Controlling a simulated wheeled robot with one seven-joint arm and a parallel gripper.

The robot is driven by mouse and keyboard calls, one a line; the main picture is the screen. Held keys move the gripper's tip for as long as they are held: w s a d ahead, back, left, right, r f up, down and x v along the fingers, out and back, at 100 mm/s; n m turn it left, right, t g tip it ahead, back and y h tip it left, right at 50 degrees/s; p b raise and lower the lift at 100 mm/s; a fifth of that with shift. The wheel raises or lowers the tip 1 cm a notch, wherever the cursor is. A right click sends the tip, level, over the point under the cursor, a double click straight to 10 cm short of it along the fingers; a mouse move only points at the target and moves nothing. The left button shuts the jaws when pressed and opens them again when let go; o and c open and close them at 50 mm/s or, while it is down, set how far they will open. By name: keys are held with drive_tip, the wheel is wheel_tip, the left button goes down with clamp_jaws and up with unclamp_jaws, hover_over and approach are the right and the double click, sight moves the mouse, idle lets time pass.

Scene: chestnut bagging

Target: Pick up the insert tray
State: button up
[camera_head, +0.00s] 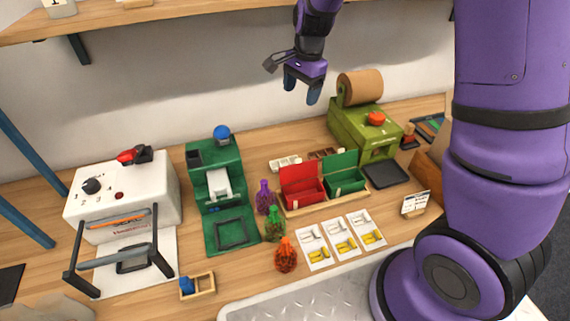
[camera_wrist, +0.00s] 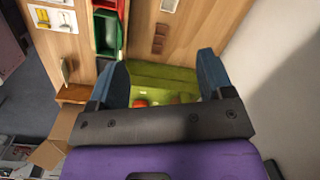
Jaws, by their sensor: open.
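Two small compartmented trays lie on the wooden bench behind the red and green boxes: a white one (camera_head: 285,163) and a brown one (camera_head: 324,154). I cannot tell for sure which is called the insert tray. The brown tray also shows in the wrist view (camera_wrist: 160,38), ahead of my fingers. My gripper (camera_head: 301,88) hangs high above the back of the bench, well above both trays. Its two blue fingers are spread and empty; they also show in the wrist view (camera_wrist: 163,66).
A green machine (camera_head: 358,128) with a brown roll stands right of the trays. A red box (camera_head: 300,187) and a green box (camera_head: 345,180) sit in front. Bottles (camera_head: 275,223), a green press (camera_head: 216,185) and a white sealer (camera_head: 115,195) stand left. A shelf (camera_head: 150,14) hangs above.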

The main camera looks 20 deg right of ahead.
drive_tip(key=w+a+f+m+g+h, duration=0.1)
drive_tip(key=w+f+m, duration=0.2)
drive_tip(key=f, duration=0.6)
drive_tip(key=w+f+m+g, duration=0.1)
drive_tip(key=w+f+m, duration=0.15)
drive_tip(key=f, duration=0.65)
hover_over(288, 159)
drive_tip(key=shift+n, duration=0.25)
drive_tip(key=f, duration=0.6)
drive_tip(key=shift+s+d, duration=0.1)
drive_tip(key=shift+s, duration=0.1)
drive_tip(key=shift+s+a+f, duration=0.15)
drive_tip(key=shift+s+f, duration=0.05)
drive_tip(key=shift+f, duration=1.05)
drive_tip(key=shift+s+a+f, duration=0.1)
drive_tip(key=shift+s+f, duration=0.05)
drive_tip(key=shift+f, duration=1.1)
drive_tip(key=c, duration=1)
